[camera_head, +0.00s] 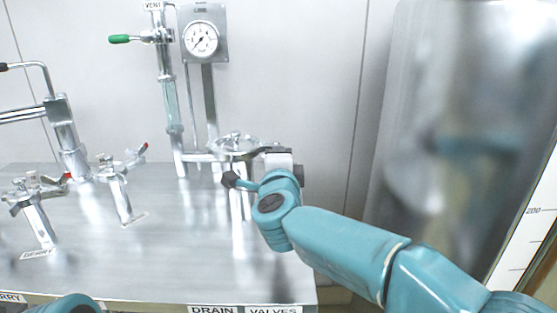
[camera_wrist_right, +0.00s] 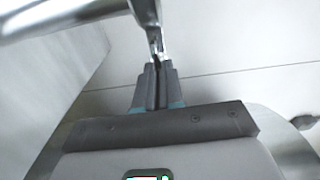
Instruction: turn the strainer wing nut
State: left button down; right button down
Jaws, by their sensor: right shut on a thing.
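The strainer (camera_head: 235,145) stands near the right end of the steel bench, with a round metal top on an upright body. My right gripper (camera_head: 266,151) reaches it from the right, with its fingers at the right side of that top. In the right wrist view my right gripper (camera_wrist_right: 158,68) is shut on a narrow shiny metal piece (camera_wrist_right: 155,38), which looks like a wing of the wing nut. The rest of the nut is hard to make out in the head view. Only a teal part of my left arm shows at the bottom left; its gripper is out of view.
A pressure gauge (camera_head: 201,39) and a vent pipe with a green-handled valve (camera_head: 120,39) stand behind. Two red-tipped valves (camera_head: 117,180) (camera_head: 38,205) are at left. A large shiny tank (camera_head: 440,110) fills the right. The bench (camera_head: 165,255) is clear in the middle front.

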dwell(0.3)
jog(key=c, duration=1.3)
grip_release()
jog(key=shift+o, duration=0.2)
jog(key=s+b, duration=0.1)
jog(key=s, duration=1.5)
jog(key=shift+s, duration=0.2)
